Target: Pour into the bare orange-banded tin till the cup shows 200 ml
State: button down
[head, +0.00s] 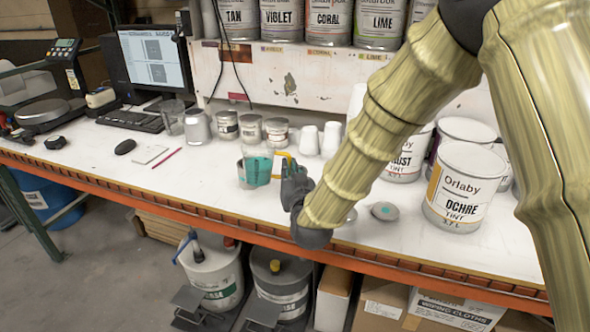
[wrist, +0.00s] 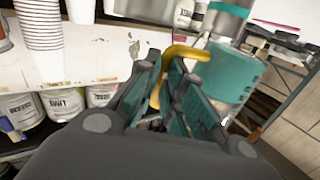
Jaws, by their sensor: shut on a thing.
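My gripper (head: 286,172) is shut on the yellow handle (wrist: 160,72) of a cup, just above the front of the bench. The cup (head: 258,170) is clear-walled with teal in it; in the wrist view (wrist: 222,72) it lies to the right of the fingers. A grey surface (wrist: 228,18) shows beyond the teal; I cannot tell whether it is the cup's upper wall or a tin behind it. I cannot read the cup's scale. No bare tin with an orange band can be made out. The ochre tin (head: 461,190) has an orange-edged label.
A plain grey can (head: 197,126), several small labelled tins (head: 250,129) and white cups (head: 332,137) stand at the back. Monitor, keyboard (head: 131,121) and scale (head: 45,110) are left.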

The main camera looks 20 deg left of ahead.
jog(key=m+p, duration=0.1)
jog(key=w+d+m+g+p, duration=0.1)
jog(key=m, duration=0.1)
jog(key=r+m+p, duration=0.1)
jog(key=m, duration=0.1)
jog(key=shift+w+d+p, duration=0.2)
jog(key=shift+w+p, duration=0.05)
jog(key=shift+p, duration=0.05)
dwell(0.4)
jog(key=shift+w+d+f+m+g, duration=0.1)
jog(key=shift+w+d+m+g, duration=0.05)
jog(key=shift+m+g, duration=0.25)
dwell(0.7)
jog(key=shift+m+p, duration=0.55)
jog(key=shift+m, duration=0.05)
dwell(1.8)
jog(key=shift+s+a+f+m+g+y, duration=0.4)
jog(key=shift+f+m+g, duration=0.1)
jog(key=shift+m, duration=0.2)
dwell(1.8)
